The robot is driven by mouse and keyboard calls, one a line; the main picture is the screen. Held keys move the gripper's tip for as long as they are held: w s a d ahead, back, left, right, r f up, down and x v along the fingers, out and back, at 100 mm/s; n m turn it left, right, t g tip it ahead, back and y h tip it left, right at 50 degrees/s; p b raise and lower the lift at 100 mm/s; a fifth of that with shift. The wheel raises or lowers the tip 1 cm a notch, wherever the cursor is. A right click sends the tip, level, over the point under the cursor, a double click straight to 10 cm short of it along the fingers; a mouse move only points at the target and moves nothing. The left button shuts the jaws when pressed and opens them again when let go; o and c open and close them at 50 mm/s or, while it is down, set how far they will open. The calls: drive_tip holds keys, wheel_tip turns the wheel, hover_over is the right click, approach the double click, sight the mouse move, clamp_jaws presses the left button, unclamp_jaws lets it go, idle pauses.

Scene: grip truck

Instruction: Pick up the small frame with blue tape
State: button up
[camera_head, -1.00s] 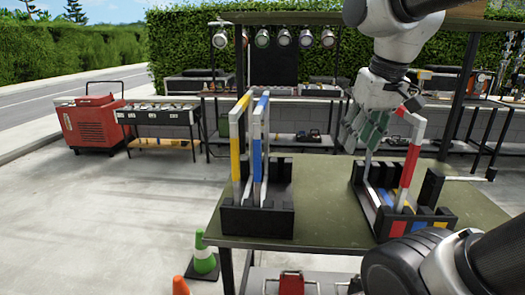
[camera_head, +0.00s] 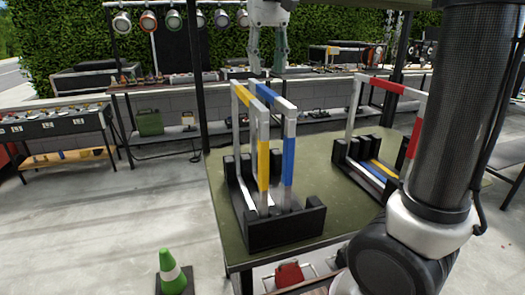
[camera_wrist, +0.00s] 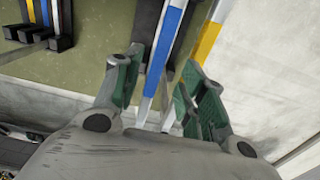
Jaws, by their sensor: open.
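The frame with blue tape (camera_head: 288,160) stands upright in a black slotted rack (camera_head: 285,232) on the table. A frame with yellow tape (camera_head: 264,166) stands just left of it in the same rack. My gripper (camera_head: 267,62) is open and empty, fingers pointing down, behind and above the two frames in the head view. In the wrist view, the blue-taped frame (camera_wrist: 168,40) runs through the gap between the fingers of my gripper (camera_wrist: 157,72); I cannot tell how far below them it is. The yellow-taped frame (camera_wrist: 209,40) passes by the right finger.
A second rack with a red-taped frame (camera_head: 387,86) stands to the right on the green table (camera_head: 225,208). My arm covers part of that side. A green cone (camera_head: 172,272) stands on the floor at front left. Benches with lamps stand behind, before a hedge.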

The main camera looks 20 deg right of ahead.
sight(267, 89)
wheel_tip(267, 89, down, 8)
drive_tip(key=shift+r, duration=0.2)
drive_tip(key=shift+c, duration=0.2)
clamp_jaws()
